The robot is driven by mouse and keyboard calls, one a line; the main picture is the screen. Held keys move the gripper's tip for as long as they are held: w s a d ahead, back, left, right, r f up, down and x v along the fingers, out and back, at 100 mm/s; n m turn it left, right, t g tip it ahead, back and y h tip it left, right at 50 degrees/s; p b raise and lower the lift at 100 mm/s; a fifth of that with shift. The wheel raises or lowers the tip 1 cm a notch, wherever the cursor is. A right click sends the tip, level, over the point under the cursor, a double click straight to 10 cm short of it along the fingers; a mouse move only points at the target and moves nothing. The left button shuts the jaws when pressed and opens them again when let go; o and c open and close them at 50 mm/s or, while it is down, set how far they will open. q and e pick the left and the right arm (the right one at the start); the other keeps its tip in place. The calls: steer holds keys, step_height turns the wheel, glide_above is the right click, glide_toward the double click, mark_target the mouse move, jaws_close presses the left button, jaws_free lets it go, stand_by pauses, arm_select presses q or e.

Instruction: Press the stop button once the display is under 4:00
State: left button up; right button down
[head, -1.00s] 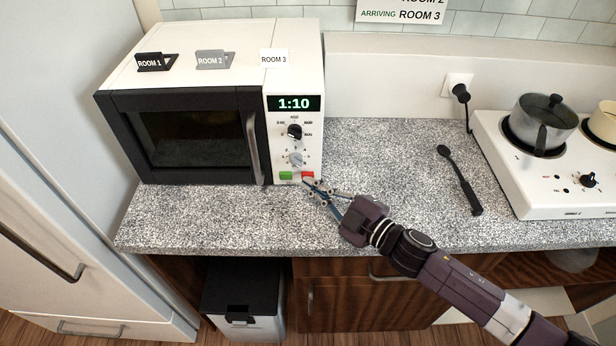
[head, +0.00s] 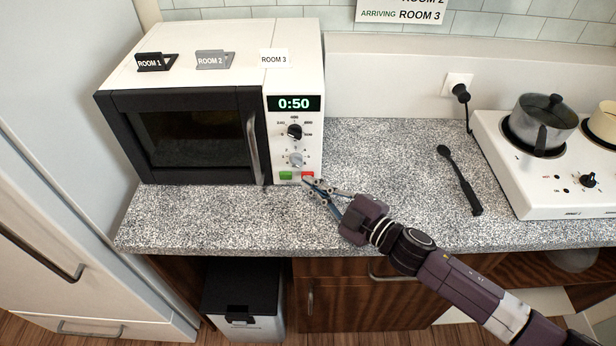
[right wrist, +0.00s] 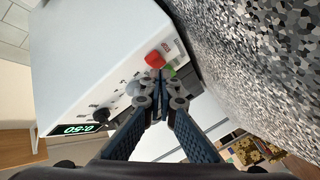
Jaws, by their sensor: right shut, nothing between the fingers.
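The white microwave (head: 296,75) stands on the counter with its dark door shut. Its display (head: 294,103) reads 0:50; it also shows in the right wrist view (right wrist: 77,129). The red stop button (head: 308,175) is at the lower right of the panel, with the green button (head: 286,175) to its left. My right gripper (head: 308,182) is shut and empty, its tips right by the red button's lower edge. In the right wrist view the closed tips (right wrist: 160,75) are just below the red button (right wrist: 154,59); I cannot tell whether they touch it. My left gripper is not in view.
Signs for Room 1 (head: 155,62), Room 2 (head: 213,60) and Room 3 (head: 274,58) stand on the microwave. A black spoon (head: 460,180) lies on the counter (head: 390,160). A hob (head: 530,195) with a pot (head: 541,122) is at the right. The counter before the microwave is clear.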

steer(key=shift+w, duration=0.1)
stand_by(0.4)
steer(key=shift+w, duration=0.4)
steer(key=shift+s, duration=0.2)
steer(key=shift+s+p, duration=0.25)
steer(key=shift+p, duration=0.05)
steer(key=shift+s, duration=0.25)
steer(key=shift+s+p, duration=0.65)
steer(key=shift+s, duration=2.15)
